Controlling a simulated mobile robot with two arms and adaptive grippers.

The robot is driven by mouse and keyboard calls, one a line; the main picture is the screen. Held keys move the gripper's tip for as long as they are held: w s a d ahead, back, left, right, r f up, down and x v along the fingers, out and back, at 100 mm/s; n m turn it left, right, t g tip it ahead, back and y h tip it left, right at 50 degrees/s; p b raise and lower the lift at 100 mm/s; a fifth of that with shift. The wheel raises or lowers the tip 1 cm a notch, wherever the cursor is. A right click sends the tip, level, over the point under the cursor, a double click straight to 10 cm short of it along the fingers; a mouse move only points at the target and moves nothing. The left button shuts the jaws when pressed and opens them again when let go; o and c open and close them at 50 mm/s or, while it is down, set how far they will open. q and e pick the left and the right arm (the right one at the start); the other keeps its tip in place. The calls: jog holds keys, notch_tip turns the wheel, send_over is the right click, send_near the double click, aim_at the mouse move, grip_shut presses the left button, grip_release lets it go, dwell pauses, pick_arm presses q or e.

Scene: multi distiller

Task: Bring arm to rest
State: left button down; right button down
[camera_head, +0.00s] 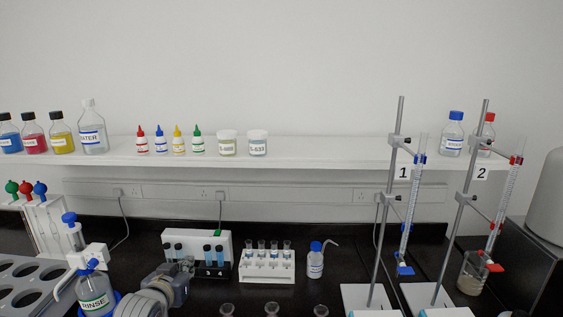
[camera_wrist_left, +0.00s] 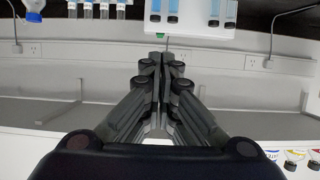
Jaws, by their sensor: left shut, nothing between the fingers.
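My left arm comes in at the bottom left of the head view, and its gripper (camera_head: 180,268) is just in front of the white device and vial rack, low over the black bench. In the left wrist view the two dark fingers of the gripper (camera_wrist_left: 163,85) are closed together with nothing between them. The wrist picture is upside down, with the white device (camera_wrist_left: 195,22) at its top edge. My right gripper and arm do not show in either view.
A RINSE bottle (camera_head: 95,290) stands close left of my left arm. A wash bottle (camera_head: 315,262) and two burette stands (camera_head: 380,225) are to the right. A shelf (camera_head: 300,152) holds bottles.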

pick_arm(q)
jog(key=s+d+f+m+g, duration=0.1)
jog(key=s+d+f+g, duration=0.15)
jog(key=s+f, duration=0.85)
jog(key=s+d+f+g, duration=0.1)
jog(key=s+f+g, duration=0.45)
jog(key=s, duration=0.85)
jog(key=s+f+g, duration=0.2)
jog(key=s+f, duration=0.2)
jog(key=s, duration=1.1)
notch_tip(320, 180, down, 26)
jog(key=s+g+b, duration=0.1)
jog(key=g+b, duration=0.1)
jog(key=s+a+f+m+b, duration=0.1)
jog(key=s+a+f, duration=0.2)
jog(key=s+f, duration=1.4)
jog(key=shift+s+f+g, duration=0.3)
jog(key=shift+f+g, duration=0.1)
jog(key=shift+f, duration=0.55)
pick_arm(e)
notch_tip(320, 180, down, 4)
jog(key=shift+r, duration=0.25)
